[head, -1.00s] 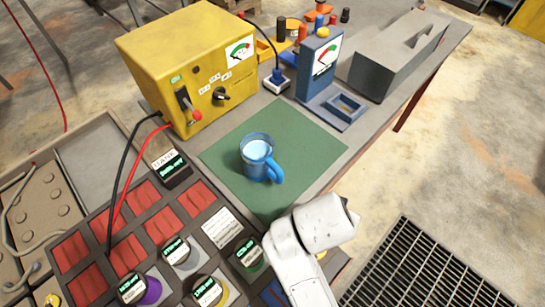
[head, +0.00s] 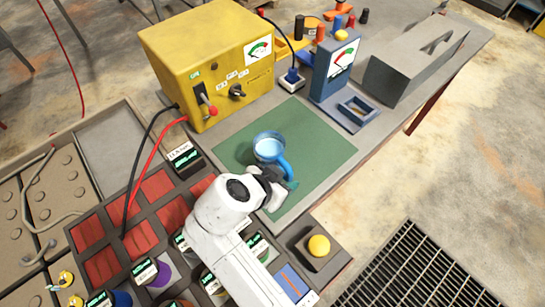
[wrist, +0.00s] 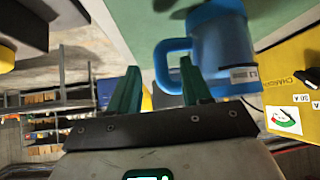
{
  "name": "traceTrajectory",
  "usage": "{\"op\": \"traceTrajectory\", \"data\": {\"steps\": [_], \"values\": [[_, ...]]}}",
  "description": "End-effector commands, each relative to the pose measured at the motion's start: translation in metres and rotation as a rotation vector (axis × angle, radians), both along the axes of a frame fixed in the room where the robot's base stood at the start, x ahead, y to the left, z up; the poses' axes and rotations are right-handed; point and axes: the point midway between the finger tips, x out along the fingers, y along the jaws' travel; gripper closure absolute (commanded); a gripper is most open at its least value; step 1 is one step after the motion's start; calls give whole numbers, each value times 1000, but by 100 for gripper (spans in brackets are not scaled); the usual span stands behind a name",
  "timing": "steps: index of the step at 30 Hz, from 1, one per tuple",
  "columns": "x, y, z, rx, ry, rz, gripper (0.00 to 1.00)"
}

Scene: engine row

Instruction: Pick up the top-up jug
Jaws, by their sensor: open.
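The top-up jug (head: 269,148) is a blue cup-like vessel with pale contents. It stands upright on a green mat (head: 318,140), its handle (head: 285,170) towards the lower right. My gripper (head: 282,180) is at the handle, partly hiding it. In the wrist view the jug (wrist: 226,45) is at the upper right. My open green fingers (wrist: 160,75) show there, with the handle's outer bar between them in the picture. The right fingertip overlaps the handle's opening. I cannot tell whether either finger touches the handle.
A yellow charger box (head: 205,60) with red and black leads stands behind left. A blue meter stand (head: 335,70) and a grey case (head: 415,60) stand behind right. A box with a yellow button (head: 319,245) is at front right. The mat's right side is clear.

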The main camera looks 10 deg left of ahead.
Motion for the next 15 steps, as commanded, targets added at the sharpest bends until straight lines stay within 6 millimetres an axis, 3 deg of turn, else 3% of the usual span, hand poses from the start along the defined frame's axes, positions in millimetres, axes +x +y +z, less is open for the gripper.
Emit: {"op": "traceTrajectory", "data": {"steps": [9,15], "values": [[22,-12,-30,-3,3,-2,52],[29,-16,-39,0,1,1,52]]}}
